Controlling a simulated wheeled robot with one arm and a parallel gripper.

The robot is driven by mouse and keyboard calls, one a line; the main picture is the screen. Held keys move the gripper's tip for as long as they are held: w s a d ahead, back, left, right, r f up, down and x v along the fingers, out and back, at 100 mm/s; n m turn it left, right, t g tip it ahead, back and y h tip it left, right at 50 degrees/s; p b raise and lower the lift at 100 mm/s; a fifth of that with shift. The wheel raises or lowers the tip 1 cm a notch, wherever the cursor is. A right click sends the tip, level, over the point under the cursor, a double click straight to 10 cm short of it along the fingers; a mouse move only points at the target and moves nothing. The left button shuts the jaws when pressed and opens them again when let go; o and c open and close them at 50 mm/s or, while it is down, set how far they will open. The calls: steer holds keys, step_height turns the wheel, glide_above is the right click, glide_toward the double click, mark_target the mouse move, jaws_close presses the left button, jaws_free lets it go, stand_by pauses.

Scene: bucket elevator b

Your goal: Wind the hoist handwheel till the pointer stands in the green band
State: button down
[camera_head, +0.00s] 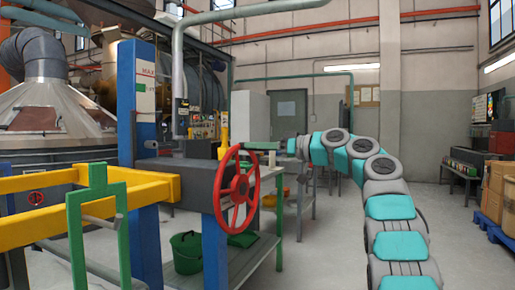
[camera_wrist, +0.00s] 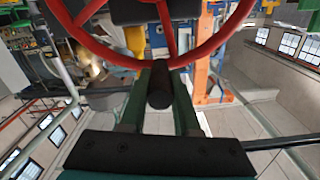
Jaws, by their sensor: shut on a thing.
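The red handwheel (camera_head: 220,195) stands on the dark grey hoist housing (camera_head: 185,178), and its red rim also crosses the top of the wrist view (camera_wrist: 112,57). My gripper (camera_head: 268,147) is at the upper right of the rim. In the wrist view, its two dark green fingers (camera_wrist: 160,75) are shut on the wheel's black crank knob (camera_wrist: 159,92). A pale scale plate (camera_head: 146,88) marked MAX, with a small green patch (camera_head: 140,88), is on the blue post. I cannot make out the pointer.
A yellow frame (camera_head: 110,181) and a green bracket (camera_head: 75,230) stand at the front left. Cardboard boxes on a blue pallet (camera_head: 493,228) are at the right. Open floor lies behind my arm.

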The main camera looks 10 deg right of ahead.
steer(key=shift+s+a+f+n, duration=0.15)
steer(key=shift+s+a+n, duration=0.1)
steer(key=shift+s+n, duration=0.05)
stand_by(0.4)
